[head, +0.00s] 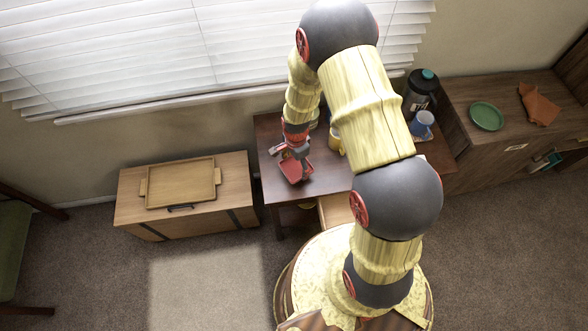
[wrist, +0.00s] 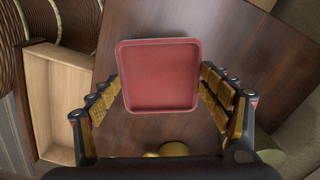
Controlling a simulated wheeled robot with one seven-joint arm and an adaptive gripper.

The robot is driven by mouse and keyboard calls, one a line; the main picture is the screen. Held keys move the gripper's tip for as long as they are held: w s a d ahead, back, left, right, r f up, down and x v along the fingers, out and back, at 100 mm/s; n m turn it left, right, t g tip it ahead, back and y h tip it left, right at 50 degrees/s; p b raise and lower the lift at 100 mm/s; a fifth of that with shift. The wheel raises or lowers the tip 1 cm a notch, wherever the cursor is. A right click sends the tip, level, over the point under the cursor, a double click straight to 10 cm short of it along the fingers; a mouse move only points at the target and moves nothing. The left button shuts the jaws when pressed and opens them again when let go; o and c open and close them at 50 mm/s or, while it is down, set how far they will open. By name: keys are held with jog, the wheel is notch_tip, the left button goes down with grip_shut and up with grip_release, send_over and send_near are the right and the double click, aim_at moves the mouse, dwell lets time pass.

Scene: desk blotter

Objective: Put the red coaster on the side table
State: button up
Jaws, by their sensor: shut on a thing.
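The red coaster (head: 297,171) is a square, shallow-rimmed piece held in my gripper (head: 290,156) over the left part of a dark wood table (head: 330,176). In the wrist view the coaster (wrist: 158,76) sits between the two yellow-padded fingers of my gripper (wrist: 160,98), which is shut on it. The dark table top (wrist: 200,22) lies below it in that view. I cannot tell how high the coaster is above the top. My arm hides much of the table's middle in the head view.
An open drawer (wrist: 62,100) juts from the table's front. A yellow mug (head: 334,139), a blue mug (head: 422,122) and a dark flask (head: 420,92) stand on the table. A wooden chest with a tray (head: 180,184) is at left; a cabinet with a green plate (head: 487,116) is at right.

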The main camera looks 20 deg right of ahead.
aim_at(294, 167)
jog(key=shift+w+a+f, duration=0.15)
jog(key=shift+a+f, duration=0.05)
jog(key=shift+f, duration=0.2)
jog(key=shift+f+b, duration=0.6)
jog(key=shift+f, duration=0.95)
jog(key=shift+f, duration=0.1)
jog(key=o, duration=1.1)
jog(key=shift+o, duration=0.2)
